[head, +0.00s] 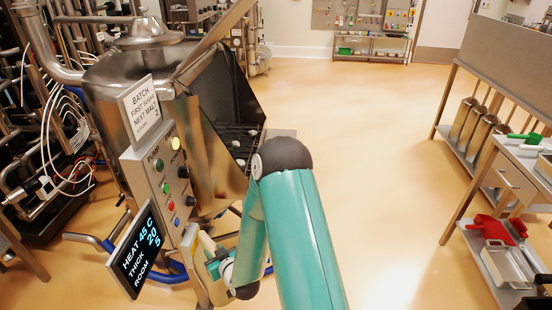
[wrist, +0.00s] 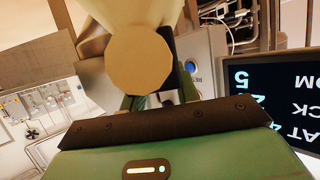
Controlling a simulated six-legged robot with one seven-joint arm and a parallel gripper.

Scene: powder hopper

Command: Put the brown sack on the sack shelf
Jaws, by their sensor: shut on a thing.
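My gripper (head: 216,266) is low in front of the hopper's control panel, partly behind my arm. It is shut on a cream and tan sack-like thing (head: 206,243). In the wrist view this thing (wrist: 138,60) shows a round tan end and pale folds between the fingers (wrist: 160,92). It looks pale, so I cannot tell for certain that it is the brown sack. I cannot make out a shelf with sacks on it in either view.
The steel hopper (head: 120,85) stands at left with an open grated mouth, a button panel (head: 165,180) and a tilted display (head: 138,248). A steel rack (head: 448,118) and a side table (head: 500,170) with scoops stand at right. The middle floor (head: 370,130) is clear.

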